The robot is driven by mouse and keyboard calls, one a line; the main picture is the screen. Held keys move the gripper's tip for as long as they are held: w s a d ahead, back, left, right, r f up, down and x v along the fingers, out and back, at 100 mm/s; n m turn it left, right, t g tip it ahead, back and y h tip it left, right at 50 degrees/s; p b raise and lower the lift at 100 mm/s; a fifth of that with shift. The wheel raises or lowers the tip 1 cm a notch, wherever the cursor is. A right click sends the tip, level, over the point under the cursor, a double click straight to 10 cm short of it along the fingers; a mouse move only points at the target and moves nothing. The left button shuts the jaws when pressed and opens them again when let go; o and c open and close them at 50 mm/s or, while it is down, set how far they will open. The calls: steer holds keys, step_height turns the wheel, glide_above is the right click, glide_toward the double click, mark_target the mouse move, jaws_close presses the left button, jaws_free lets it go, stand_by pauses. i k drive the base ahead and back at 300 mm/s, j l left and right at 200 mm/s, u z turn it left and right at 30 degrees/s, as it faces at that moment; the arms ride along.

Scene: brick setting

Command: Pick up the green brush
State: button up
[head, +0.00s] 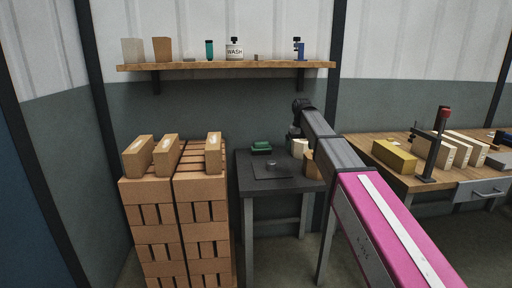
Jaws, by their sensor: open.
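A green object (261,147), which looks like the green brush, lies toward the back of the small dark table (247,180). It is small in the head view, so its bristles and handle cannot be made out. My arm reaches in from the lower right. My gripper (293,140) is at its far end, pointing down over the back of the table, to the right of the green object and apart from it. The gripper is open; its fingertips are small and dark and hard to separate from the background.
A cream block (300,148) and a brown block (310,162) stand near my gripper. A dark plate with a small knob (272,166) lies at the table's front. Stacked bricks (200,212) rise at left. A shelf (225,66) hangs above; a wooden workbench (400,180) stands right.

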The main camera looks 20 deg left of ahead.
mark_target(260, 148)
steer(key=i+j, duration=0.25)
steer(key=j, duration=0.15)
steer(key=i+j, duration=0.2)
steer(key=j, duration=0.2)
steer(key=i+j, duration=0.25)
steer(key=j, duration=0.1)
